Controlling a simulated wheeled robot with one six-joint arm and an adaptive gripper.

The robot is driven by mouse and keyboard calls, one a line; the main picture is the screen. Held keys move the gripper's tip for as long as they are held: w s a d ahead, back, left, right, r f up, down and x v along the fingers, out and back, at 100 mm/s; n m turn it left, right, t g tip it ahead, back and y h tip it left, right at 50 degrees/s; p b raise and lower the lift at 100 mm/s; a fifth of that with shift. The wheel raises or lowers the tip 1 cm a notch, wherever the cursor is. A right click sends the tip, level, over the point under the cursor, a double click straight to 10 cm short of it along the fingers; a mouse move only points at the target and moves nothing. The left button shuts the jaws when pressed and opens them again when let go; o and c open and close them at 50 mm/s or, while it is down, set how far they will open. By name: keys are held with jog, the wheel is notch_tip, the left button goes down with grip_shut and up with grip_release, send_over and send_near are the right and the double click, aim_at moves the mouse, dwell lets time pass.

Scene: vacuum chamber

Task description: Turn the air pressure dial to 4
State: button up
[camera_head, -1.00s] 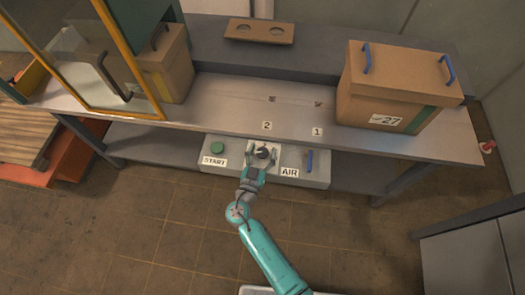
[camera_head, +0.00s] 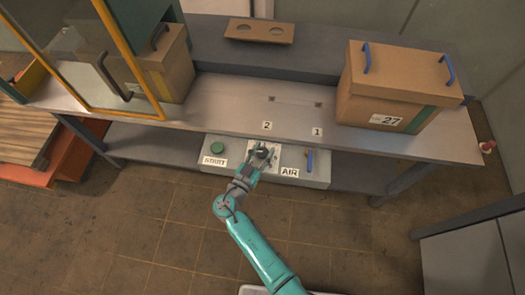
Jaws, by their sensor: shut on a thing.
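The air pressure dial (camera_head: 262,153) is a dark round knob on a white plate in the middle of the grey control panel (camera_head: 318,178). My gripper (camera_head: 259,158) reaches it from the front and is shut on the dial. The fingers cover part of the dial, and its numbers and pointer are too small or hidden to read. An AIR label (camera_head: 290,172) sits right of the dial's lower edge.
On the panel, a green START button (camera_head: 217,148) lies left of the dial and a blue lever (camera_head: 309,161) lies right. The workbench edge (camera_head: 380,155) runs just above. A cardboard box (camera_head: 385,85) stands on the bench at the right.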

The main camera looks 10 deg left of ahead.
jog(key=shift+m+g+h, duration=0.8)
jog(key=shift+m+h, duration=0.4)
jog(key=shift+h, duration=0.4)
jog(key=o, duration=1.1)
jog(key=v, duration=1.2)
